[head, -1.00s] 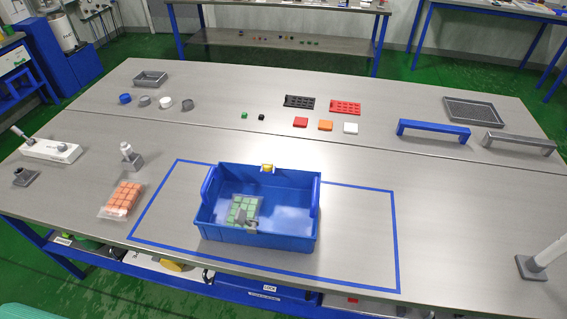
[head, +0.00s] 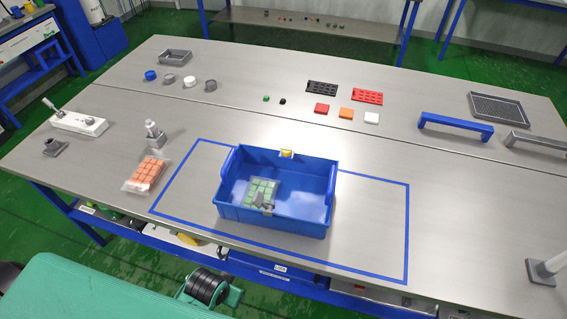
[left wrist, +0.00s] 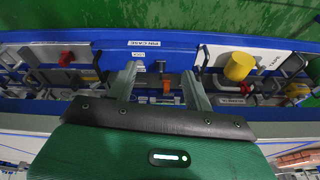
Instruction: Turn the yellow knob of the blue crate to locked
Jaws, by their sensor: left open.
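The blue crate (head: 270,224) stands upright on the bench inside a blue tape outline in the head view. Its yellow knob (head: 286,153) is on the middle of the far rim; its setting is too small to tell. A bag of green pieces (head: 262,190) lies in the crate. My left gripper (left wrist: 160,90) shows in the left wrist view with its two fingers apart and nothing between them. It faces the blue bench edge and the items below it, and no crate shows there.
A blue handle (head: 455,123) lies at the back right. A grey stand (head: 542,270) is at the right edge.

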